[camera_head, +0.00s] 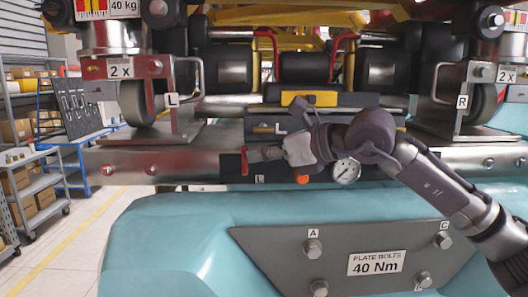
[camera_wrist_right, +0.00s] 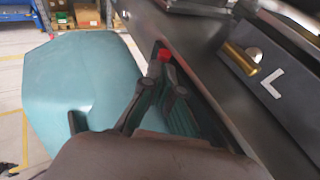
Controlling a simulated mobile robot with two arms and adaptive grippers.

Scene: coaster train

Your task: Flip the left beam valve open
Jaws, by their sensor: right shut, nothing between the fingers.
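The left beam valve shows as a small red lever (camera_head: 244,161) at the left end of a dark panel on the beam, above a small L label (camera_head: 260,179). My right gripper (camera_head: 258,156) reaches in from the right, with its fingertips beside the lever. The fingers are shut and hold nothing. In the right wrist view the red handle end (camera_wrist_right: 164,54) shows just beyond the fingertips of my right gripper (camera_wrist_right: 163,72). Whether they touch it I cannot tell. The valve body is mostly hidden by the gripper. My left gripper is not in view.
A pressure gauge (camera_head: 346,170) and an orange knob (camera_head: 302,179) sit on the beam under my wrist. The teal body (camera_head: 170,235) lies below. Open floor is at left.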

